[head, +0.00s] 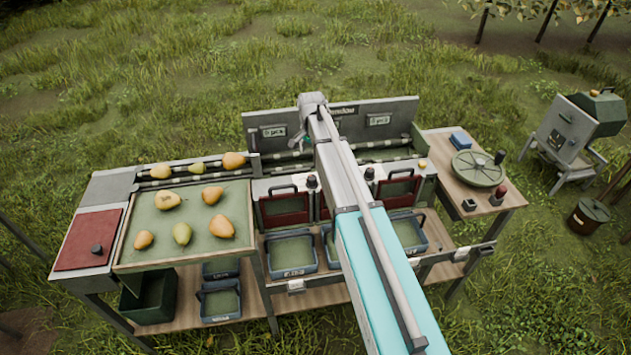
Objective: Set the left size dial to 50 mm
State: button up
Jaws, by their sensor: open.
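The sorting bench has an upright grey back panel (254,120) with a left display plate (273,131) and a right display plate (378,120). Their markings are too small to read. My arm crosses the middle of the bench and ends at this panel. A small dark part of my gripper (299,138) shows just right of the left plate, open, with its fingers hardly distinguishable. I cannot make out the left size dial or its setting; my arm covers the panel's middle. I cannot tell whether the gripper touches anything.
Several pears lie on the sloped tray (133,244) at left, and more are on the rail behind it. Blue bins (305,268) stand below red gates (284,208). A side table at right holds a round green wheel (478,168). Grass surrounds the bench.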

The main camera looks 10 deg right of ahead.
aim_at(312, 177)
jog(key=shift+f+b, duration=6.05)
jog(key=shift+f, duration=0.25)
jog(key=c, duration=1.1)
jog(key=shift+d, duration=0.55)
jog(key=shift+s+a, duration=0.1)
jog(key=shift+a, duration=0.4)
jog(key=shift+c, duration=0.2)
jog(key=shift+a, duration=0.15)
